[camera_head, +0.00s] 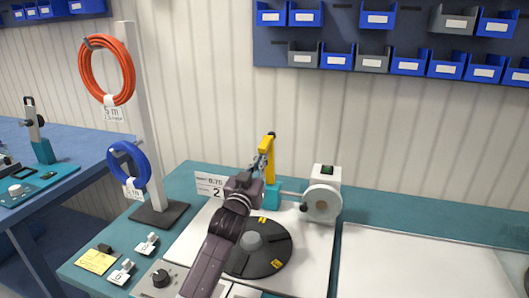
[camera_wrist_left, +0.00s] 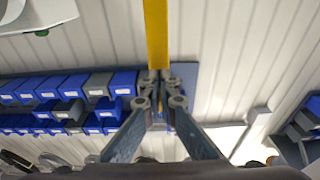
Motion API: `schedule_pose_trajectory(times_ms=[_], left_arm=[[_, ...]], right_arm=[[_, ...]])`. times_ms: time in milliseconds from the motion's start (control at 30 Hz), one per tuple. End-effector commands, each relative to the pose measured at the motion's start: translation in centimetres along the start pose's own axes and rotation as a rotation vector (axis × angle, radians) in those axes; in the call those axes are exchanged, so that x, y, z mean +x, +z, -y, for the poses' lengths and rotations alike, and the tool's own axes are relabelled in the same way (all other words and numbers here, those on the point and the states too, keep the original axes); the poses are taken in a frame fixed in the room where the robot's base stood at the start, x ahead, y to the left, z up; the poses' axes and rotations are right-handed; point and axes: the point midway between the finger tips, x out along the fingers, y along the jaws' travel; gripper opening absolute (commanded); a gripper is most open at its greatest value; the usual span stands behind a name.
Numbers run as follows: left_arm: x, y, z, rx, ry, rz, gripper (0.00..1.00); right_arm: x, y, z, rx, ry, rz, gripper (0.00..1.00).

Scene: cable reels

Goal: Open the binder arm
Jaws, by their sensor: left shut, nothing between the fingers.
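The binder arm is a yellow bar (camera_head: 269,146) with a dark knob at its top, standing upright on a teal base (camera_head: 272,192) at the back of the machine. In the left wrist view the yellow bar (camera_wrist_left: 156,35) runs down from the top edge to the fingertips. My left gripper (camera_head: 261,165) is shut and empty, right beside the bar's lower part. Its fingers (camera_wrist_left: 160,88) overlap the bar in the left wrist view; I cannot tell whether they touch it. My left arm hides part of the base and the turntable. My right gripper is not in view.
A dark round turntable (camera_head: 259,262) lies in front of the arm. A white unit with a round face (camera_head: 322,202) stands to the right. A post (camera_head: 143,110) with an orange and a blue cable coil stands left. The white panel (camera_head: 415,265) at right is clear.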

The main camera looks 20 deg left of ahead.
Motion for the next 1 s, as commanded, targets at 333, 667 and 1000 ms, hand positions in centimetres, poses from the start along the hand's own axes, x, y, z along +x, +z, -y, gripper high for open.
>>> schedule_pose_trajectory(times_ms=[333,667,1000], left_arm=[[2.6,0.0,-0.1,0.0,0.001,0.0,0.0],[2.6,0.0,-0.1,0.0,0.001,0.0,0.0],[4.3,-1.2,0.0,0.0,0.001,0.087,0.0]], right_arm=[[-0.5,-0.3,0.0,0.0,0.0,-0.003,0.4],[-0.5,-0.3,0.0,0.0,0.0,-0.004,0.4],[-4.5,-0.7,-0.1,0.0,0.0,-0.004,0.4]])
